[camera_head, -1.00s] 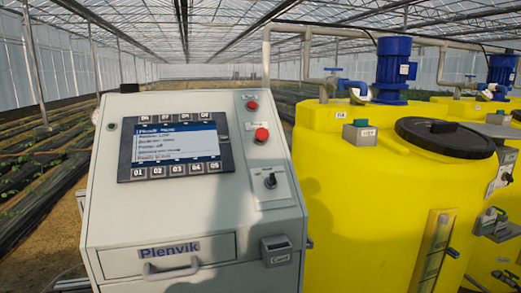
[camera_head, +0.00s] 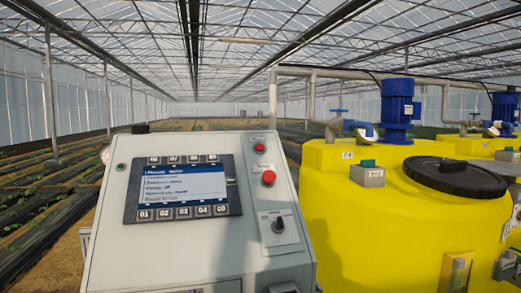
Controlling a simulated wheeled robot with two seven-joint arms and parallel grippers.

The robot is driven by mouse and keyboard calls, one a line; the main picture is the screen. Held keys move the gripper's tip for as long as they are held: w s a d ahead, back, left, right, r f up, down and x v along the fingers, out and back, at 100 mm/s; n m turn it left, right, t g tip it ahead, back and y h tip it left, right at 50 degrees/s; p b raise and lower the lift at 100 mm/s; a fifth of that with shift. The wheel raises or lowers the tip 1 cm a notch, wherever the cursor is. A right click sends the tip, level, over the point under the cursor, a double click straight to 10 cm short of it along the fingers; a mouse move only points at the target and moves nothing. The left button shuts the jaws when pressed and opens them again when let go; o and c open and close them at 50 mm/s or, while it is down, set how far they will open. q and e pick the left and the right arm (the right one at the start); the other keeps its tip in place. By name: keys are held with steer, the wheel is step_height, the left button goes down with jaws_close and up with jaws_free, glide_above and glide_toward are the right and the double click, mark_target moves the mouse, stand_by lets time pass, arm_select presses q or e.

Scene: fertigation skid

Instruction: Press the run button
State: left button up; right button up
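The grey control cabinet (camera_head: 135,235) stands in front of me with a sloped face. Its screen (camera_head: 182,185) shows lines of small text, the last seeming to read "Ready to run". Grey keys (camera_head: 183,212) with numbers line the screen's bottom edge, and more keys line its top edge. To the right are a small red item (camera_head: 259,147), a larger red round button (camera_head: 268,177) and a black rotary switch (camera_head: 278,225). I cannot make out which control is the run button. Neither of my grippers is in view.
A yellow tank (camera_head: 375,225) with a black lid (camera_head: 455,177) stands close to the cabinet's right. A grey box with a green top (camera_head: 370,174) and a blue motor (camera_head: 397,105) sit on it. Plant rows (camera_head: 45,205) lie to the left.

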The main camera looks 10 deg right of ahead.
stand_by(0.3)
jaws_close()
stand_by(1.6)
